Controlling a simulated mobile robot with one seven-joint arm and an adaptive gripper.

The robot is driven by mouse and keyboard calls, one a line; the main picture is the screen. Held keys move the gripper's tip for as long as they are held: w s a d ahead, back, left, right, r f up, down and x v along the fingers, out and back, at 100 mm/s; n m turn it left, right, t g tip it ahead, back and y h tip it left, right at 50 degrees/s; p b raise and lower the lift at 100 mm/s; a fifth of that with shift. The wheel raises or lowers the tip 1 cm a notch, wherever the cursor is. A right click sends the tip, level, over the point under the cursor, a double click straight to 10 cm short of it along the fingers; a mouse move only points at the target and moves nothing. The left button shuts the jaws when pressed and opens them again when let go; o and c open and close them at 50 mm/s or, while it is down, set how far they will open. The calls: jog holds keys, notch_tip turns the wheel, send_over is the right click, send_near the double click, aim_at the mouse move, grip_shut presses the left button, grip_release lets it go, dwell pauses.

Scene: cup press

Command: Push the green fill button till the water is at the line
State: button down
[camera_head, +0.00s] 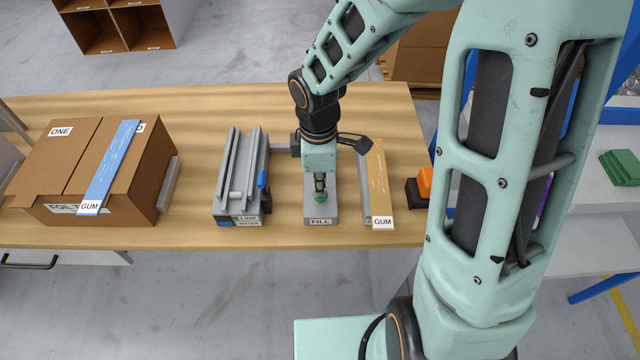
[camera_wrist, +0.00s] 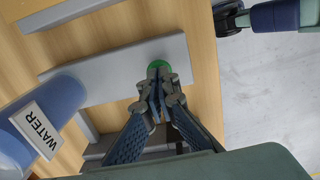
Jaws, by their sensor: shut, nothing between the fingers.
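The green fill button (camera_head: 320,196) sits on a grey block labelled FILL (camera_head: 320,220). My gripper (camera_head: 320,180) points down over the button with its fingers shut and empty. In the wrist view the fingertips (camera_wrist: 159,78) overlap the near side of the green button (camera_wrist: 158,64); I cannot tell whether they press it. Left of the block stands a grey railed unit (camera_head: 229,175) with LINE and WATER labels (camera_head: 243,220). A blue piece (camera_head: 262,182) shows at its right side. A blue cylinder (camera_wrist: 62,97) with a WATER tag shows in the wrist view. The water level against the line is unclear.
A cardboard box (camera_head: 85,165) with a blue GUM strip (camera_head: 110,165) stands at the left of the wooden table (camera_head: 200,100). A tan GUM piece (camera_head: 379,180) stands close right of the FILL block. An orange and black object (camera_head: 423,187) is near the right edge.

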notch_tip(320, 180, down, 2)
jog(key=shift+b, duration=0.6)
jog(key=shift+r, duration=0.1)
dwell(1.3)
jog(key=shift+a+r+p, duration=0.1)
jog(key=shift+r+p, duration=0.55)
notch_tip(320, 180, up, 13)
jog(key=p, duration=0.3)
jog(key=shift+s, duration=0.2)
jog(key=shift+f, duration=0.15)
